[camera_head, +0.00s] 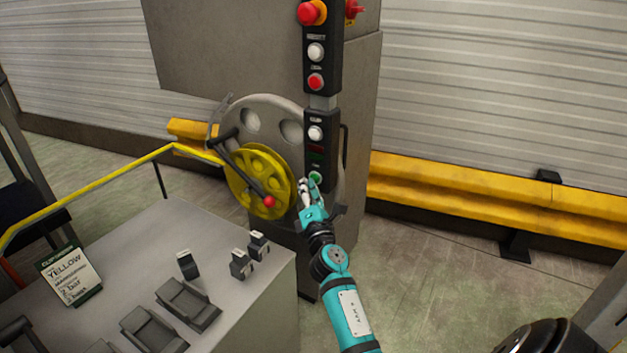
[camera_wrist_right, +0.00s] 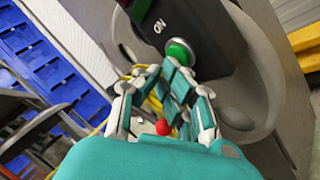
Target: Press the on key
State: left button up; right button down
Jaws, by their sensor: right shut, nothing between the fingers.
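The on key is a green round button (camera_head: 316,177) low on the black control panel (camera_head: 322,150), with a white "ON" label beside it in the right wrist view. In that view the green button (camera_wrist_right: 179,51) sits just beyond my fingertips. My right gripper (camera_head: 305,187) is shut and empty, its fingers at the lower end of the panel beside the button. The right wrist view shows the fingers (camera_wrist_right: 172,78) close to the button; I cannot tell whether they touch it. My left gripper is not in view.
Above on the panel are white buttons (camera_head: 316,51), a red button (camera_head: 315,82) and a red emergency knob (camera_head: 310,12). A yellow wheel with a crank (camera_head: 262,180) stands left of my gripper. A grey table (camera_head: 215,225) with black parts lies front left.

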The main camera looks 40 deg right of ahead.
jog(key=shift+d, duration=0.2)
dwell(0.3)
jog(key=shift+a, duration=0.15)
jog(key=shift+s+a, duration=0.3)
jog(key=shift+a, duration=0.35)
jog(key=shift+s+a, duration=0.3)
jog(key=shift+a, duration=0.45)
jog(key=shift+s+a, duration=0.35)
jog(key=shift+a, duration=0.45)
jog(key=shift+s+a, duration=0.3)
jog(key=shift+a, duration=0.45)
